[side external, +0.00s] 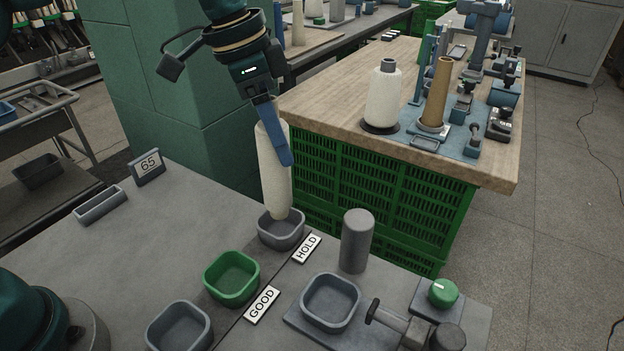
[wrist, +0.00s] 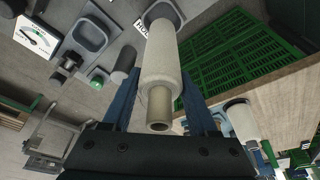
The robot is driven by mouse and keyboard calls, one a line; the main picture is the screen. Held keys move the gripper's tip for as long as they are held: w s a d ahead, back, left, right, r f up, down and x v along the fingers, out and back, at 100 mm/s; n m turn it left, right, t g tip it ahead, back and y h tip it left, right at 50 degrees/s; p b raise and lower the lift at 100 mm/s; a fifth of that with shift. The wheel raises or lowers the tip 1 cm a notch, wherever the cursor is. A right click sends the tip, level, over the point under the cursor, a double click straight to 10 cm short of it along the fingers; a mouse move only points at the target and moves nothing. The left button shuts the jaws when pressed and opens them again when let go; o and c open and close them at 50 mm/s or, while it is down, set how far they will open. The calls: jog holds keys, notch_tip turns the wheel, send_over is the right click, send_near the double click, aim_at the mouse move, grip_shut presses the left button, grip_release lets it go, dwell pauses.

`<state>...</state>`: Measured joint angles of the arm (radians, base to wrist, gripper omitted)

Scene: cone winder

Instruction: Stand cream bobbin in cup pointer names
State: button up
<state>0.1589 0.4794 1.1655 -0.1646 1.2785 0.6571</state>
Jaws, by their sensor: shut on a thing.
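The cream bobbin (side external: 272,185), a long pale cylinder, hangs nearly upright with a slight tilt in my gripper (side external: 280,150). In the wrist view the bobbin (wrist: 161,60) lies between the two blue fingers, its bare tube end towards the camera. Its lower end is at the mouth of the grey cup (side external: 281,229) beside the HOLD label (side external: 307,248); I cannot tell whether it touches the floor of the cup. The empty green cup (side external: 232,278) is by the GOOD label (side external: 262,305). A dial with a pointer (wrist: 36,38) shows in the wrist view; its reading is too small to tell.
Another empty grey cup (side external: 179,328) is at the front. A grey post (side external: 357,240), a square grey dish (side external: 330,303) and a green knob (side external: 442,293) stand right of the cups. A wooden bench (side external: 330,100) with another cream cone (side external: 384,97) is behind.

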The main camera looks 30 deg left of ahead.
aim_at(280, 166)
jog(key=shift+f, duration=2.6)
jog(key=o, duration=1.5)
jog(key=shift+c, duration=0.2)
jog(key=shift+v, duration=2.6)
